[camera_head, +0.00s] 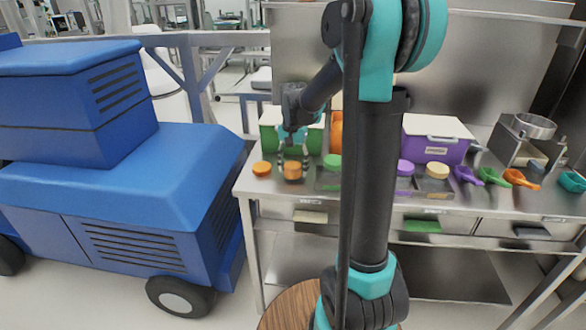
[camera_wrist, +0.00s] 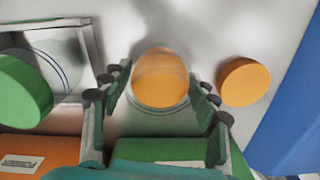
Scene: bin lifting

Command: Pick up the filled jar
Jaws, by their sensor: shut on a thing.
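A clear round jar with orange contents (camera_head: 292,171) stands on the left part of the steel table. In the wrist view the jar (camera_wrist: 160,80) is seen from above, between my fingers. My gripper (camera_head: 293,161) points down over it, with a finger on each side; the wrist view shows both fingers of my gripper (camera_wrist: 161,76) shut on the jar. The jar appears upright and at table level; whether its base touches the table is hard to tell. An orange lid (camera_head: 262,169) lies apart from it to the left, and at right in the wrist view (camera_wrist: 244,82).
A green lid (camera_head: 332,161) is close on the right. A green bin (camera_head: 270,131) and an orange bin (camera_wrist: 60,150) stand behind; a purple bin (camera_head: 437,144) is farther right. Several scoops (camera_head: 495,177) lie at right. A blue vehicle (camera_head: 120,170) stands left of the table.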

